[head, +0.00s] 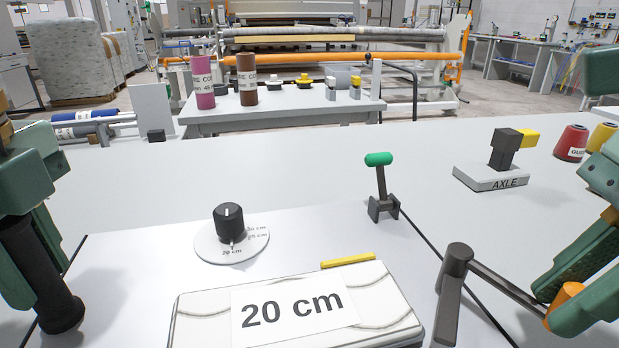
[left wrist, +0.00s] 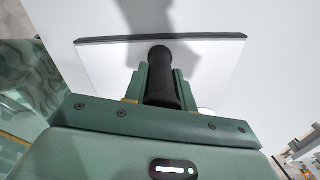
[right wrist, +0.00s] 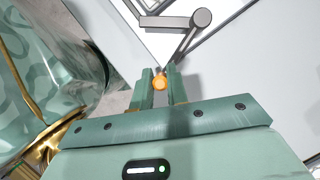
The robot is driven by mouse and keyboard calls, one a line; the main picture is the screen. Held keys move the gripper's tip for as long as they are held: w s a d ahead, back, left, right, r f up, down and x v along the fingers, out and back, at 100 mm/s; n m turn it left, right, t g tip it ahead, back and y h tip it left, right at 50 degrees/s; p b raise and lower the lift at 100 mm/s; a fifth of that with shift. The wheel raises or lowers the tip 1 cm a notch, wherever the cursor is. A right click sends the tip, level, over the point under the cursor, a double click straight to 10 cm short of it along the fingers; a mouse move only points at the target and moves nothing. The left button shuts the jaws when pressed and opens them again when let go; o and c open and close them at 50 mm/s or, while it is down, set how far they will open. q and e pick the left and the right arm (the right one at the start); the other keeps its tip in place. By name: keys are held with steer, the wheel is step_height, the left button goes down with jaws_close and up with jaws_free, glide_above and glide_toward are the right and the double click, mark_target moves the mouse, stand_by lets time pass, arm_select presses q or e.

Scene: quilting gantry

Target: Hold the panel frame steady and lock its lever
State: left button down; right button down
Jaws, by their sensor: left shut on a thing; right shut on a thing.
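The panel frame (head: 130,262) is a white sheet with dark edge strips in front of me; it also shows in the left wrist view (left wrist: 104,66). My left gripper (head: 38,245) is shut on an upright black handle (head: 48,300) at the frame's left side; the handle shows between the fingers in the left wrist view (left wrist: 160,82). The lever (head: 497,281) is a dark grey bar running from a round pivot down to the right. My right gripper (head: 558,300) is shut on its orange knob (right wrist: 160,83). The knob is partly hidden by the fingers.
On the panel sit a black dial (head: 230,222), a pad labelled 20 cm (head: 395,325) and a yellow strip (head: 348,261). A green-topped lever (head: 380,180) stands at the frame's right edge.

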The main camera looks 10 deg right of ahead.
arm_select(q)
steer(key=shift+f, duration=0.25)
arm_select(e)
steer(key=shift+m, duration=0.4)
steer(key=shift+s+a+f, duration=0.1)
steer(key=shift+a, duration=0.9)
steer(key=shift+s+a+f, duration=0.1)
steer(key=shift+a, duration=0.9)
steer(key=shift+w+a, duration=0.25)
steer(key=shift+a, duration=0.5)
steer(key=shift+w+a, duration=0.2)
steer(key=shift+a, duration=0.55)
steer(key=c, duration=1.4)
jaws_free()
steer(key=shift+a, duration=0.1)
steer(key=shift+o, duration=0.2)
steer(key=shift+w+r, duration=0.1)
